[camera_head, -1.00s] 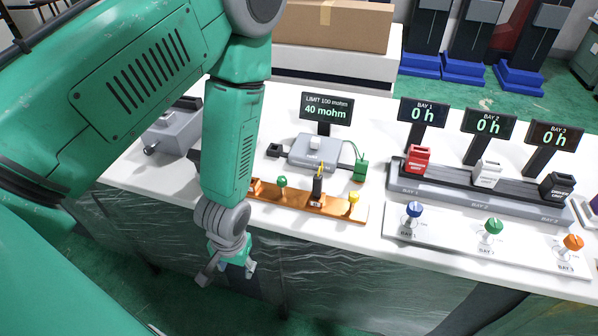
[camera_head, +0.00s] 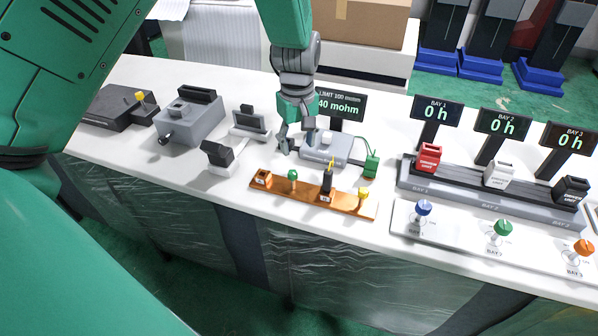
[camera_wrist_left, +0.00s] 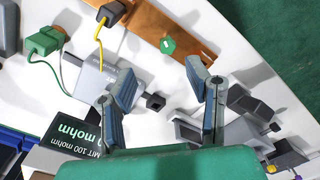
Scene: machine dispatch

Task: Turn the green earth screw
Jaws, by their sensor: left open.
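The green earth screw (camera_head: 292,175) stands upright on the orange-copper bar (camera_head: 343,202); it also shows in the left wrist view (camera_wrist_left: 167,45), beyond the fingertips. My left gripper (camera_head: 296,146) is over the white table, behind the screw and by the left side of the grey tester (camera_head: 335,150). In the left wrist view the two fingers (camera_wrist_left: 163,80) are spread wide with nothing between them. The gripper does not touch the screw. A display reading 40 mohm (camera_head: 345,103) is partly hidden by my arm. My right gripper is not in view.
A black post (camera_head: 326,184) with a yellow wire and a yellow knob (camera_head: 363,193) share the bar. A green plug (camera_head: 371,164) is right of the tester. Grey devices (camera_head: 190,117) stand left. Bay switches (camera_head: 423,208) are right.

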